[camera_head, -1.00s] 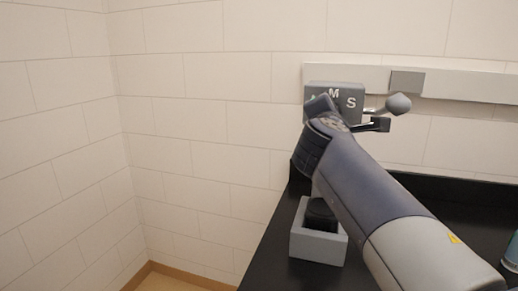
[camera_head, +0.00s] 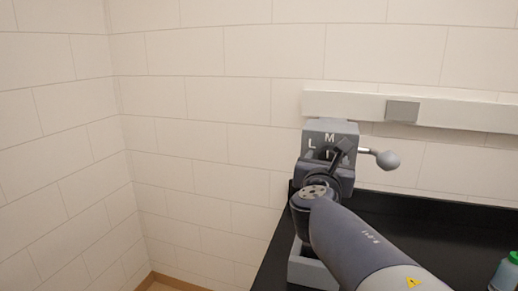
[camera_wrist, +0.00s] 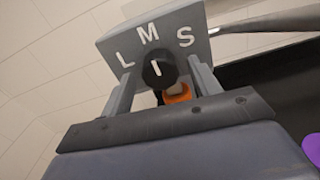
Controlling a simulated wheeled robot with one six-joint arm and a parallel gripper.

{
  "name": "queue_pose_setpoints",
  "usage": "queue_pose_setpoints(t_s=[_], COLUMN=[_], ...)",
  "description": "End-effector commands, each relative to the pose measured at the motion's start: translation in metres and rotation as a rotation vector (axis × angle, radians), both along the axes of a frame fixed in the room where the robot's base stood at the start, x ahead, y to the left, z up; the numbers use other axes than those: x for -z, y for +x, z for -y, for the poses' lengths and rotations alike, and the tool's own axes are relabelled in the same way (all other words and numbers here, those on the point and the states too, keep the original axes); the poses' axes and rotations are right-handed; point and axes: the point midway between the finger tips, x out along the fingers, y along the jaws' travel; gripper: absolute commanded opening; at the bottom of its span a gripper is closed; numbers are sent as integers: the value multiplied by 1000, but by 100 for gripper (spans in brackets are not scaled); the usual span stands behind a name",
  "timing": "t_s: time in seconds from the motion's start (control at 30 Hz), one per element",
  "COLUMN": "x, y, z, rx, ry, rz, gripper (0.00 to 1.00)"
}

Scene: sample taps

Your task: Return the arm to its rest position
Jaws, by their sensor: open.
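My gripper (camera_wrist: 161,72) is open in the wrist view, with one finger on each side of a round black knob (camera_wrist: 157,78). I cannot tell whether the fingers touch the knob. The knob sits on the front of a grey tap block (camera_wrist: 165,30) marked L, M and S; its white line points roughly toward M. In the head view the tap block (camera_head: 345,128) is on the wall, and my gripper (camera_head: 340,153) is in front of it, partly hiding the letters. My arm reaches up from the lower right.
A grey ball-ended rod (camera_head: 388,159) sticks out right of the tap. A grey box (camera_head: 312,270) stands below, largely hidden by my arm. A green-capped bottle (camera_head: 506,272) is at the right edge of the black counter (camera_head: 440,225). An orange part (camera_wrist: 178,94) shows below the knob.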

Motion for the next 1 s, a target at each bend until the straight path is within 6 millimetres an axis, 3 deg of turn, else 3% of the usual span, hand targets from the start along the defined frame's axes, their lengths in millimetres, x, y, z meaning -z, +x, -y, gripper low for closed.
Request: queue_pose_setpoints(t_s=[0.07, 0.5, 0.7, 1.0], x=[-4, 0, 0, 0], y=[0, -68, -79, -81], z=[0, -23, -26, -26], rx=[0, -2, 0, 1], ry=[-67, -55, -55, -55], rz=[-25, -16, -17, -18], gripper=[59, 59, 59, 59])
